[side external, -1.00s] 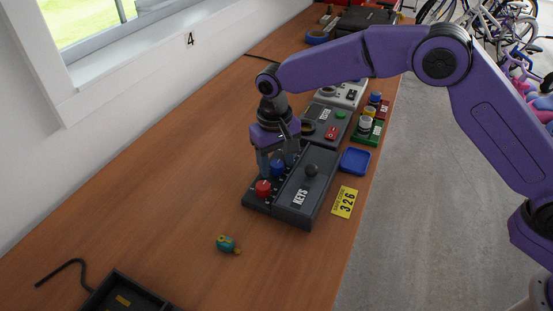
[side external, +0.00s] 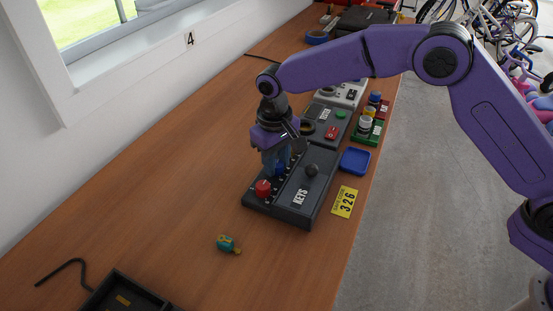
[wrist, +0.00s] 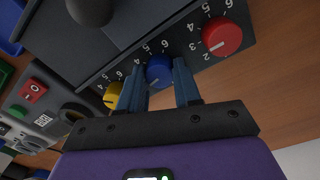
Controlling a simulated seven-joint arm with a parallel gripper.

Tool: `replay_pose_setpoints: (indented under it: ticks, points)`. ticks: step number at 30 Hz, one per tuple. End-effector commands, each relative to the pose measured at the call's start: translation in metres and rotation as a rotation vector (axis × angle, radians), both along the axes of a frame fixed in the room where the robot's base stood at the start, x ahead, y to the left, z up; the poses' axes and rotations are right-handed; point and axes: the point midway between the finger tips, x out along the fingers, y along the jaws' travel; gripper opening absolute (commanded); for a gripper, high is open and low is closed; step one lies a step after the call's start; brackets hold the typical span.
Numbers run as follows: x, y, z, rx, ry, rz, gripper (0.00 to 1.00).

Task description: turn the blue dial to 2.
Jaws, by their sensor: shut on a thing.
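The blue dial (wrist: 159,71) sits in a row on the dark panel, between a red dial (wrist: 222,37) and a yellow dial (wrist: 113,95) in the wrist view. White numbers ring each dial; fingers hide part of the blue dial's scale, and I cannot tell its setting. In the side view the blue dial (side external: 280,170) shows just below my gripper (side external: 275,164), and the red dial (side external: 263,188) is nearer the camera. My gripper (wrist: 159,87) points down with one finger on each side of the blue dial, shut on it.
A blue tray (side external: 356,161), a yellow 326 tag (side external: 344,202) and other switch boxes lie right and behind. A small teal object (side external: 226,243) lies in front. The table's left is clear.

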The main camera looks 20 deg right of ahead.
Motion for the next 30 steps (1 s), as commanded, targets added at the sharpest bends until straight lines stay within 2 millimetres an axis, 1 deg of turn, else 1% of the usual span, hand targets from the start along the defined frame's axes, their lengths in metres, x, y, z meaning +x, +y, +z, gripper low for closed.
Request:
replay_pose_setpoints:
  ticks: [9, 18, 24, 30]
  points:
    - [0.0001, -0.0001, 0.0014, 0.001, -0.002, 0.269, 0.03]
    - [0.0, 0.0002, 0.0015, 0.0, -0.003, 0.482, 0.03]
    - [0.0, 0.0002, 0.0016, 0.001, -0.003, 0.57, 0.03]
    - [0.0, 0.0003, 0.0017, 0.001, -0.004, 0.61, 0.03]
